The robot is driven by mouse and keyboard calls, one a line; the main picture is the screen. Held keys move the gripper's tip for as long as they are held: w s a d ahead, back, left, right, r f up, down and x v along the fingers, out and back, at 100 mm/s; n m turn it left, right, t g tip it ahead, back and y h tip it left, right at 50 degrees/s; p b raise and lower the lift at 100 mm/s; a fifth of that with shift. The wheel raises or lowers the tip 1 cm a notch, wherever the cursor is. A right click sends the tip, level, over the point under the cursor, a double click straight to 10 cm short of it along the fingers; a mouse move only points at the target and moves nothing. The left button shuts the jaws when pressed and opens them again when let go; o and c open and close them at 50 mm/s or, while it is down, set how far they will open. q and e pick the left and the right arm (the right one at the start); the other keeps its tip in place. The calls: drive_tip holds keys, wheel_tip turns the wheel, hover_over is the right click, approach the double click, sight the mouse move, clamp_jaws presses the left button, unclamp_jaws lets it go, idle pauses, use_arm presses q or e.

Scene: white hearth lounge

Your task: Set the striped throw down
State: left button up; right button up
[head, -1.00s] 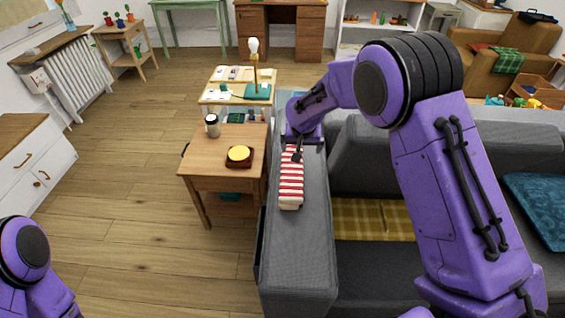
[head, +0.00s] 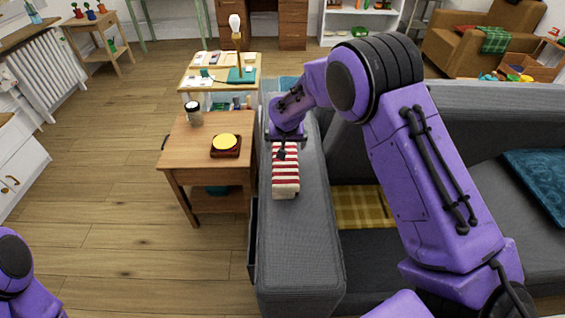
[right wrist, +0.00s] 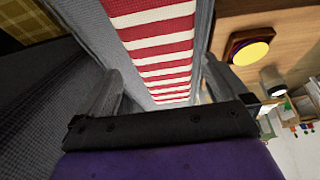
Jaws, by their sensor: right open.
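The striped throw (head: 285,170), red and cream, lies folded along the top of the grey sofa's left arm (head: 295,245). My right gripper (head: 286,142) is over the far end of the throw. In the right wrist view the throw (right wrist: 160,45) runs between the two spread fingers of the gripper (right wrist: 165,85), with a gap on each side. The gripper is open, and the throw rests on the sofa arm. Of my left arm, only a purple part shows at the lower left of the head view; its gripper is out of the picture.
A wooden side table (head: 235,130) with a jar (head: 193,114) and a yellow-topped dark object (head: 225,145) stands close left of the sofa arm. A shelf table with a lamp (head: 236,30) is behind it. A yellow checked cloth (head: 358,208) lies on the sofa seat.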

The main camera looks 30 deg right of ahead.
drive_tip(key=x, duration=0.8)
drive_tip(key=shift+w+a+f+p, duration=0.1)
drive_tip(key=shift+p, duration=0.2)
drive_tip(key=c, duration=1.1)
